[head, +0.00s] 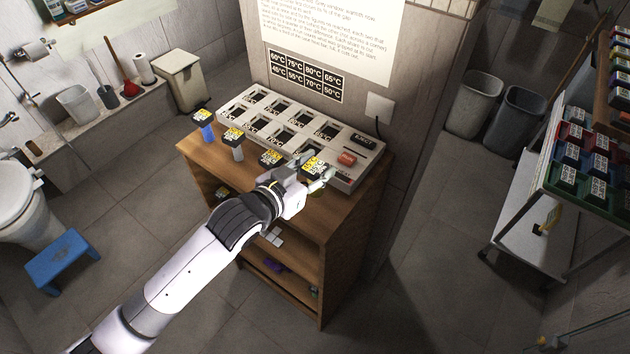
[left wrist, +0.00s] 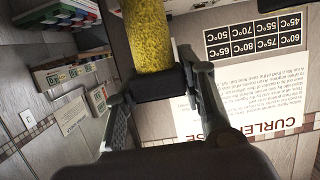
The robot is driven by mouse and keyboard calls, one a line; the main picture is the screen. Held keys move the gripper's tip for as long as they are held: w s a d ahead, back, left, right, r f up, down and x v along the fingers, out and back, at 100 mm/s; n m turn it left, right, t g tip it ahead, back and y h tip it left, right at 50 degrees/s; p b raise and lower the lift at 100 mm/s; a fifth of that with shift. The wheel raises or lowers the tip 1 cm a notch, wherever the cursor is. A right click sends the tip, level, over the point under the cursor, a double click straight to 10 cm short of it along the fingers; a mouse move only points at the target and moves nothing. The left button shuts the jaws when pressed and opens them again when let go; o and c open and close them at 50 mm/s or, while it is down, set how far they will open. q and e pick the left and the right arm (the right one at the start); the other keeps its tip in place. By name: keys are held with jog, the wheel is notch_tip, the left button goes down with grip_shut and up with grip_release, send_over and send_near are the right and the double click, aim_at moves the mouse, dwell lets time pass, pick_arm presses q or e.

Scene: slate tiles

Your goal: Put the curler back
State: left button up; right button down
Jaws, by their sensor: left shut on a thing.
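My left gripper (head: 318,176) is shut on a curler with a yellow-labelled black top (head: 313,165), at the front edge of the white heater. In the left wrist view the held curler (left wrist: 147,35) has a rough yellow barrel and a black end between the fingers (left wrist: 158,82). The heater (head: 364,172) has rows of dark labelled slots and an orange switch (head: 347,159). Three other curlers stand along the front of the wooden cabinet top: one with a blue barrel (head: 207,133), one with a grey barrel (head: 238,153), and one partly hidden by my gripper (head: 271,158). My right gripper is not in view.
The wooden cabinet (head: 345,235) has open shelves with small items. A temperature chart (head: 306,76) and a text poster (head: 330,25) are on the wall behind. A blue stool (head: 62,259) stands at left, and a rack of coloured boxes (head: 575,160) at right.

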pick_arm(q)
jog(key=shift+f, duration=0.3)
notch_tip(320, 180, down, 4)
jog(key=shift+r, duration=0.25)
jog(key=shift+f, duration=0.25)
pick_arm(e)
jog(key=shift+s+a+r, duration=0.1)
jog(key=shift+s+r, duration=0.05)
pick_arm(q)
jog(key=shift+f, duration=0.15)
jog(key=o, duration=1.3)
jog(key=shift+c, duration=0.2)
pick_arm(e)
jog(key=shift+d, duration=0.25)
